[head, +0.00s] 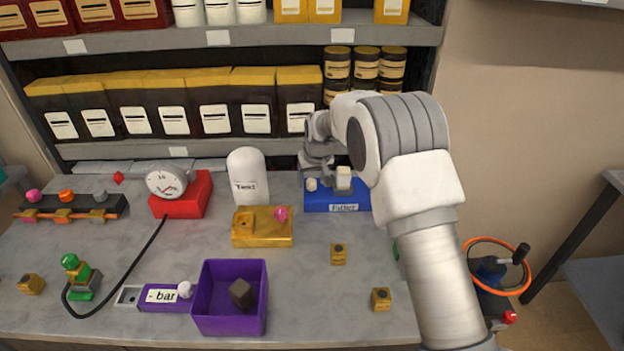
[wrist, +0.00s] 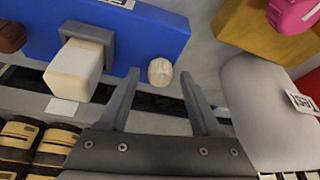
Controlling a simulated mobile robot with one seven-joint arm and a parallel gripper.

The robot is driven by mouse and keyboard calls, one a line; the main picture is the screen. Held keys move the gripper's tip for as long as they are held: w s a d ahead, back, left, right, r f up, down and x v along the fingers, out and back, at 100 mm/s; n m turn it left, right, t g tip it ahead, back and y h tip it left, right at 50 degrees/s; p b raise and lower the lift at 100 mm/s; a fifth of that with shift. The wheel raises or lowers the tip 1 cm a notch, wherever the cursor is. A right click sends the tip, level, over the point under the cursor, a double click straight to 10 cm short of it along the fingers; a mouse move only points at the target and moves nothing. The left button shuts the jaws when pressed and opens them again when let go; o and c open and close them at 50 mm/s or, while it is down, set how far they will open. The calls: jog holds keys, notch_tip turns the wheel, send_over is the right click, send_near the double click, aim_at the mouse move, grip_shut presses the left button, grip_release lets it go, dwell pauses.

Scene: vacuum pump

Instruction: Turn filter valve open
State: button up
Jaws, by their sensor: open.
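The blue filter box (head: 318,197) with a "Filter" label stands at the back of the bench, partly hidden by my arm. On it are a small round white knob (head: 312,184) and a cream block (head: 344,178). My gripper (head: 318,172) is above and behind its left part. In the wrist view the blue box (wrist: 140,30) is upside down. There the cream block (wrist: 74,72) sits in a grey bracket, and the white knob (wrist: 160,71) lies between the lines of my open fingers, close to the left fingertip. I cannot see contact with the knob.
A white "Tank" cylinder (head: 246,172) and a yellow box (head: 262,239) with a pink knob stand left of the filter. A red gauge box (head: 193,194) is farther left. A purple bin (head: 229,318) is in front. Shelves with boxes and jars rise behind.

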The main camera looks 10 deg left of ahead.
grip_shut()
jog(key=shift+d+n, duration=0.1)
jog(key=shift+n, duration=0.2)
jog(key=n+y+b, duration=0.1)
jog(key=n, duration=0.1)
jog(key=shift+w+d+n+g, duration=0.1)
jog(key=shift+n+g, duration=0.2)
jog(key=shift+g, duration=0.1)
jog(key=n+g, duration=0.1)
jog(key=n, duration=0.1)
jog(key=n+y, duration=0.1)
jog(key=n, duration=0.2)
jog(key=shift+w+g, duration=0.15)
jog(key=shift+g, duration=0.25)
jog(key=n+p, duration=0.1)
jog(key=n, duration=0.1)
jog(key=n+g, duration=0.1)
jog(key=n, duration=0.2)
jog(key=shift+w+g+y+p, duration=0.1)
jog(key=shift+g+y+p, duration=0.2)
jog(key=shift+p, duration=0.1)
jog(key=n+g+p, duration=0.1)
jog(key=n+p, duration=0.1)
jog(key=n, duration=0.1)
jog(key=shift+w, duration=0.1)
jog(key=shift+n+g+h+p, duration=0.4)
jog(key=shift+n+p, duration=0.05)
jog(key=shift+n, duration=0.55)
